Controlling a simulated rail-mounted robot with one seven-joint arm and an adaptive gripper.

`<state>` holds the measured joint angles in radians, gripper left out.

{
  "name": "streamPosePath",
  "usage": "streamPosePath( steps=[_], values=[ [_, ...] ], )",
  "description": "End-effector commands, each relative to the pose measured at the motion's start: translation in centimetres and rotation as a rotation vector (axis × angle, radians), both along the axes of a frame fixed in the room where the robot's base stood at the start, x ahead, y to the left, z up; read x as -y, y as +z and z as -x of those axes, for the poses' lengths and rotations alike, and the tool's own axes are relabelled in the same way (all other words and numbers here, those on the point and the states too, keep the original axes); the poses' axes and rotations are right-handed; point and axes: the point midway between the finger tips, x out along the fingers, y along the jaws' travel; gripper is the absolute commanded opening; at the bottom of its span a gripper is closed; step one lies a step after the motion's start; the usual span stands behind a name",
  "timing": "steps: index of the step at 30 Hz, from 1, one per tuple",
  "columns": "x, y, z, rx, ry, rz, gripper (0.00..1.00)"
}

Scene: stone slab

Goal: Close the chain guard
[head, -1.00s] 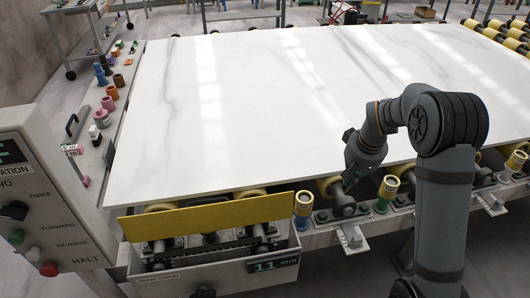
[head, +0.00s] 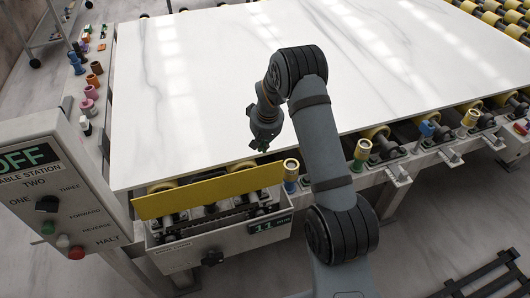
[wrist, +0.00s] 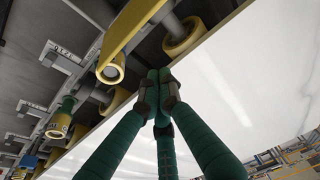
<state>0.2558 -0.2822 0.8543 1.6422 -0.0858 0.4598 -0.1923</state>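The chain guard (head: 208,192) is a long yellow plate along the top of the drive chain box (head: 222,238). It stands raised, and the chain and sprockets (head: 205,217) show below it. The wrist view shows a yellow plate (wrist: 130,32), likely the guard, at the top.
A white marble slab (head: 250,75) lies on rollers behind the guard. A yellow-capped post (head: 291,168) stands just right of the guard. A control panel (head: 55,190) reading OFF stands at the left. Small coloured parts (head: 88,90) line the left ledge.

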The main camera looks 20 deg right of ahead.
Motion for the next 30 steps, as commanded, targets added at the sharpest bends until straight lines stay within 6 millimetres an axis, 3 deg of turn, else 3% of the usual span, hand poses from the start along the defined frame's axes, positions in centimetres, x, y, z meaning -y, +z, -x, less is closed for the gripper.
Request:
streamPosePath(
  steps=[2,6,12,30],
  values=[
    [0.1,-1.4,-0.2,-0.004,-0.003,0.0,0.0],
    [0.2,-0.7,1.8,-0.001,-0.002,0.0,0.0],
    [0.3,-0.7,3.4,0.0,-0.001,0.0,0.0],
    [-0.5,-0.9,3.9,0.002,0.01,-0.001,0.0]
  ],
)
